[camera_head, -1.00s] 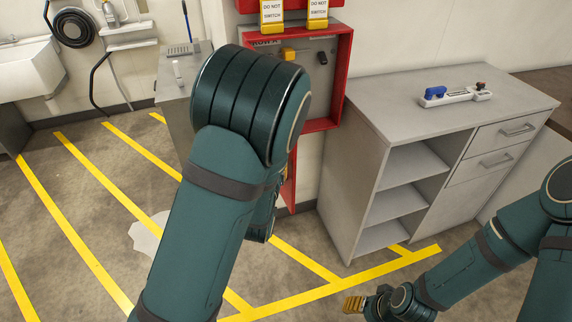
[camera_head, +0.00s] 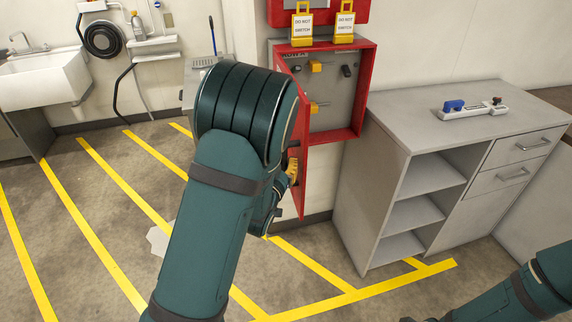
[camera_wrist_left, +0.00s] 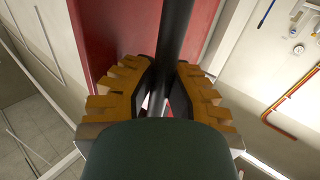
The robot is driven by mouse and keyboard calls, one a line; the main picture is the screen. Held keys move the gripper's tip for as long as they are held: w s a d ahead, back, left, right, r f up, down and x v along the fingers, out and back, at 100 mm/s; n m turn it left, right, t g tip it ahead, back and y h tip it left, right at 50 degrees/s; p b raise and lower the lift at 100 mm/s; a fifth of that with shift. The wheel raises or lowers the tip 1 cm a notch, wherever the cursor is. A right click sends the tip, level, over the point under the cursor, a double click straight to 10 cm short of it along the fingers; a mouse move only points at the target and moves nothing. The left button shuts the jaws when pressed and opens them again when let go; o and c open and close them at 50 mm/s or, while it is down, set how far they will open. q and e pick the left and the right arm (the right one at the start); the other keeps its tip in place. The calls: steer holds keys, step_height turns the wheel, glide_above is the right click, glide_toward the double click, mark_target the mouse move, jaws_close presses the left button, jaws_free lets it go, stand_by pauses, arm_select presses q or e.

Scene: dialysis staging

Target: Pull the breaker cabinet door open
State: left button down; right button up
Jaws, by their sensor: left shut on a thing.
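The red breaker cabinet (camera_head: 368,85) hangs on the wall, with its grey inside and several switches showing. Its red door (camera_head: 302,198) stands open, hinged on the left side and swung out toward me. My left gripper (camera_head: 292,172) is at the door, largely hidden behind my own arm. In the left wrist view, the yellow fingers of my left gripper (camera_wrist_left: 165,85) are shut on the dark bar handle (camera_wrist_left: 177,25), with the red door panel (camera_wrist_left: 112,35) behind it.
A grey cabinet (camera_head: 350,200) with open shelves and drawers stands right of the breaker cabinet, a blue-and-white device (camera_head: 472,108) on top. Two yellow "do not switch" tags (camera_head: 302,22) hang above. A sink (camera_head: 45,75) is at the far left.

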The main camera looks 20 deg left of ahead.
arm_select(q)
steer(key=shift+s+d+f, duration=0.1)
steer(key=shift+f, duration=0.05)
steer(key=c, duration=1.2)
jaws_free()
steer(key=shift+c, duration=0.2)
steer(key=s, duration=0.7)
steer(key=shift+s+d, duration=0.2)
steer(key=shift+s, duration=0.15)
